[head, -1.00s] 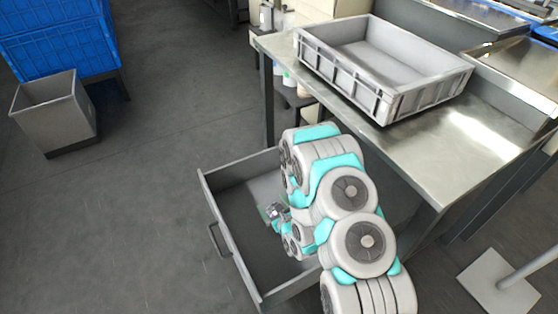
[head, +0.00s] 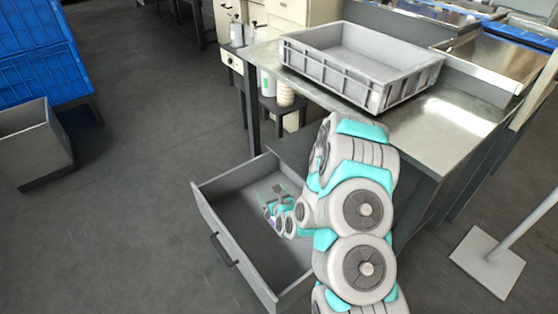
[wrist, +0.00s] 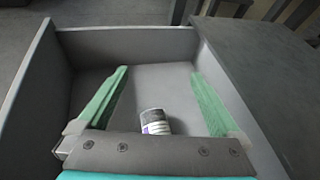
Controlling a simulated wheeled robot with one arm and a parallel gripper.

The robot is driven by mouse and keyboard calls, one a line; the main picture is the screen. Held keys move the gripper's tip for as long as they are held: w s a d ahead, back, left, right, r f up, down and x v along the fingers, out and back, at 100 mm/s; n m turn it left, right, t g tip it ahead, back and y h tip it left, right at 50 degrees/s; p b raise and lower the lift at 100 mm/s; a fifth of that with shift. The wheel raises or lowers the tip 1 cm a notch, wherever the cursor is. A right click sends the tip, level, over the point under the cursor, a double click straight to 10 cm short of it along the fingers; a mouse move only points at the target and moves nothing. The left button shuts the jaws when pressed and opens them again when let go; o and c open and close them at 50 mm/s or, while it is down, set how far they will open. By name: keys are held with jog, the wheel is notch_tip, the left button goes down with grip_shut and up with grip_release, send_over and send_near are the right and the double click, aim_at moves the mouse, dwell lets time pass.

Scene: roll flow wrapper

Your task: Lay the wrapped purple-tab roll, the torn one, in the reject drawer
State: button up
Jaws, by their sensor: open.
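The reject drawer (head: 208,201) is pulled out below the steel bench; its grey inside also shows in the wrist view (wrist: 130,44). My gripper (wrist: 160,74) is inside the drawer area, its two green fingers spread wide and apart from each other. A small roll (wrist: 155,121) with a dark end and a white label with purple marks lies in the drawer, between the fingers near the palm, with visible gaps to both fingers. The palm hides its near end. No tear can be made out. In the head view my gripper (head: 274,199) is small and the roll is hard to make out.
A grey crate (head: 372,83) stands on the steel bench (head: 440,130) above the drawer. A grey bin (head: 35,150) and blue crates (head: 40,60) stand at the left. A post on a flat base (head: 488,262) stands at the right. The floor left of the drawer is clear.

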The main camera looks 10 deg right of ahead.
jog(key=w+d+r+b, duration=0.2)
jog(key=d+r, duration=0.2)
jog(key=r, duration=1)
jog(key=shift+m+b, duration=0.3)
jog(key=shift+m, duration=0.1)
